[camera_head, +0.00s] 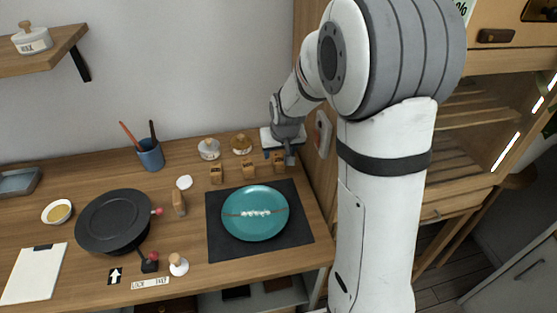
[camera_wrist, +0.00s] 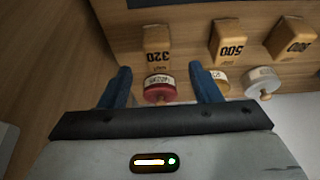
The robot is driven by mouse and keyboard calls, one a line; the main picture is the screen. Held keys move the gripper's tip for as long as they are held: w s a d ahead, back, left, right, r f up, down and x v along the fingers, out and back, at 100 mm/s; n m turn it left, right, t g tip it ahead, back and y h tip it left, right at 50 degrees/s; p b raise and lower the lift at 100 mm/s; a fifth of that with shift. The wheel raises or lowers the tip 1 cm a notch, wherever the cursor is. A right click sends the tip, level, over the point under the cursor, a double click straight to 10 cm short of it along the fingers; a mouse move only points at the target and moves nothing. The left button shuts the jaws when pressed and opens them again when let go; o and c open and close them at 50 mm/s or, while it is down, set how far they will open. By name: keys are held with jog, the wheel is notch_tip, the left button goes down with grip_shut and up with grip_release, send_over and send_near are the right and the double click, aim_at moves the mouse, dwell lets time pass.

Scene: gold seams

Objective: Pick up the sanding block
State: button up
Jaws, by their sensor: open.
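Three small wooden sanding blocks stand in a row behind the dark mat. The right one (camera_head: 279,161) is below my gripper, the middle one (camera_head: 249,168) and left one (camera_head: 216,175) are to its left. In the wrist view they read 320 (camera_wrist: 157,42), 500 (camera_wrist: 230,42) and a third number that is hard to read (camera_wrist: 292,38). My gripper (camera_head: 279,155) is open, its blue fingers (camera_wrist: 162,86) apart and empty. The 320 block appears beyond the fingertips, roughly in line with the gap. Contact is not visible.
A wooden cabinet side (camera_head: 316,175) rises close at the right. A teal plate (camera_head: 255,229) lies on the dark mat (camera_head: 222,249) in front.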

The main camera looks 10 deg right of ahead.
aim_at(279, 158)
jog(key=p+x, duration=0.1)
jog(key=x, duration=0.5)
jog(key=shift+w+d+f, duration=0.15)
jog(key=shift+w, duration=0.1)
jog(key=c, duration=1.1)
notch_tip(279, 158, up, 10)
jog(key=shift+r+b, duration=0.1)
jog(key=shift+b, duration=0.3)
jog(key=shift+c, duration=0.2)
